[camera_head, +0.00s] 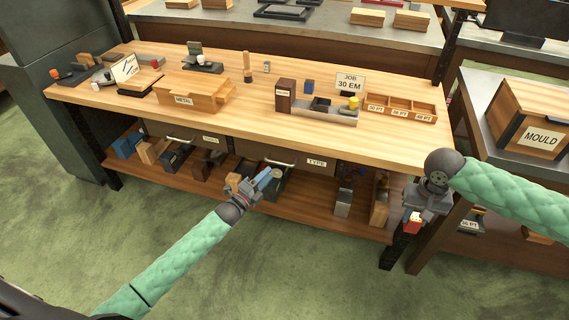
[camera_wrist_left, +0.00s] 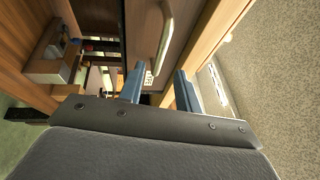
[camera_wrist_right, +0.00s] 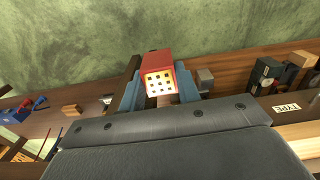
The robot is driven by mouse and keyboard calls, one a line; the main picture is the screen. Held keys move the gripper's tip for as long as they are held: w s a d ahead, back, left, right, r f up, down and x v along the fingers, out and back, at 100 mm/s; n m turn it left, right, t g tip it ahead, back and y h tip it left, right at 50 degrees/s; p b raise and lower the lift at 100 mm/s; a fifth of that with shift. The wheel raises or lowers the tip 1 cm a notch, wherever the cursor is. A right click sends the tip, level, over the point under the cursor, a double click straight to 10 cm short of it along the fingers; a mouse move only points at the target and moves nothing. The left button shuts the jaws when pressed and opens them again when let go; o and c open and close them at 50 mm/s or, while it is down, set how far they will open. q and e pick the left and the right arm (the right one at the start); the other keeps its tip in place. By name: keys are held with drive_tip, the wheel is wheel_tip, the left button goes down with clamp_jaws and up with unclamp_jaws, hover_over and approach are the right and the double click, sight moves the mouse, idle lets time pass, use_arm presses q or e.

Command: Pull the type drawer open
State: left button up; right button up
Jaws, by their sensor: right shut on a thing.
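The type drawer (camera_head: 317,162) is under the front edge of the workbench, its front looking flush with the bench. It carries a TYPE label and a pale bar handle (camera_head: 281,163). My left gripper (camera_head: 266,178) is just below and in front of this handle, with its blue fingers apart. In the left wrist view a pale bar handle (camera_wrist_left: 165,42) lies beyond the open fingertips (camera_wrist_left: 159,72); I see no contact. My right gripper (camera_head: 413,216) is shut on a red block (camera_head: 413,226) right of the bench; the right wrist view shows its pale dotted face (camera_wrist_right: 159,83).
A second drawer with a handle (camera_head: 181,140) is left of the type drawer. The lower shelf (camera_head: 300,210) holds several tools and boxes. The bench top carries a METAL box (camera_head: 190,97), a JOB sign (camera_head: 349,83) and a compartment tray (camera_head: 401,107). The green floor in front is clear.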

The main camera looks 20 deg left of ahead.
sight(279, 162)
use_arm(q)
drive_tip(key=shift+p+x, duration=0.45)
drive_tip(key=shift+x, duration=3.3)
clamp_jaws()
